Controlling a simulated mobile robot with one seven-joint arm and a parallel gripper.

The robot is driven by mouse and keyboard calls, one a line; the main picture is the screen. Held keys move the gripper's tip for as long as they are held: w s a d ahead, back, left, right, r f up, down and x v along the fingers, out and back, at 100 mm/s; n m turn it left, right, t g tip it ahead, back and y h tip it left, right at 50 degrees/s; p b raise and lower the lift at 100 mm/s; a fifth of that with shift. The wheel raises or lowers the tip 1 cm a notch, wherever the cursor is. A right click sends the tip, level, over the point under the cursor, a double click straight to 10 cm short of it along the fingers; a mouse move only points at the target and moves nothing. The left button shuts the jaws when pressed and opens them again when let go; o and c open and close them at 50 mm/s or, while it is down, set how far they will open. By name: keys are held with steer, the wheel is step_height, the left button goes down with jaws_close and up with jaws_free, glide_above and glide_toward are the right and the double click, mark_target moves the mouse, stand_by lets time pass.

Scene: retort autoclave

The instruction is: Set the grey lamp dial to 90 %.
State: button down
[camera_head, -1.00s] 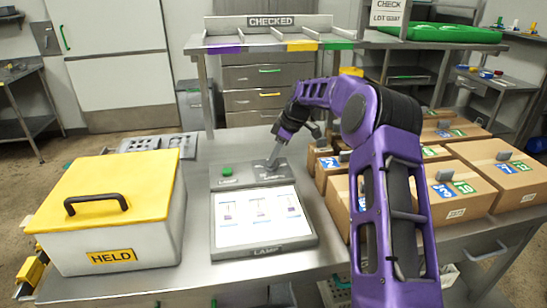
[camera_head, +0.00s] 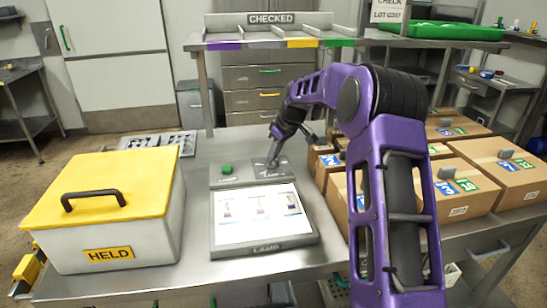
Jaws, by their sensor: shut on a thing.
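The lamp unit (camera_head: 228,248) stands on the steel bench, with a bright lit panel (camera_head: 258,211) on top and a grey control strip behind it. A green button (camera_head: 227,170) is at the strip's left. The grey lamp dial is at the strip's right, largely hidden by my gripper (camera_head: 271,162). My gripper points down onto that spot and is shut on the dial. The dial's pointer and scale are too small and covered to read.
A white box with a yellow lid (camera_head: 108,190), marked HELD, stands at the left. Several cardboard boxes (camera_head: 472,168) stand at the right, close to my arm. A CHECKED rack (camera_head: 270,40) is behind. A perforated grey tray (camera_head: 158,142) lies at the back left.

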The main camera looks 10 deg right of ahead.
steer(key=m+h, duration=0.1)
steer(key=m, duration=0.2)
steer(key=shift+a+m+t, duration=0.15)
steer(key=shift+m+t, duration=0.15)
steer(key=m, duration=0.1)
steer(key=m+h, duration=0.1)
steer(key=m, duration=0.1)
steer(key=shift+s+a+r+m+t+h+p, duration=0.1)
steer(key=shift+m+t+h+p, duration=0.2)
steer(key=m+h+p, duration=0.1)
steer(key=m, duration=0.2)
steer(key=m+h+p, duration=0.1)
steer(key=m, duration=0.2)
steer(key=shift+a+h, duration=0.15)
steer(key=shift+h, duration=0.15)
steer(key=m+g+p, duration=0.1)
steer(key=m, duration=0.2)
steer(key=m+g+h+p, duration=0.1)
steer(key=m, duration=0.2)
steer(key=shift+w+a+h, duration=0.1)
steer(key=shift+w+h, duration=0.1)
steer(key=shift+h, duration=0.1)
steer(key=shift+m+g+h+p, duration=0.3)
steer(key=shift+m+g+p, duration=0.65)
steer(key=shift+m, duration=1.05)
steer(key=c, duration=0.8)
jaws_free()
steer(key=shift+c, duration=0.2)
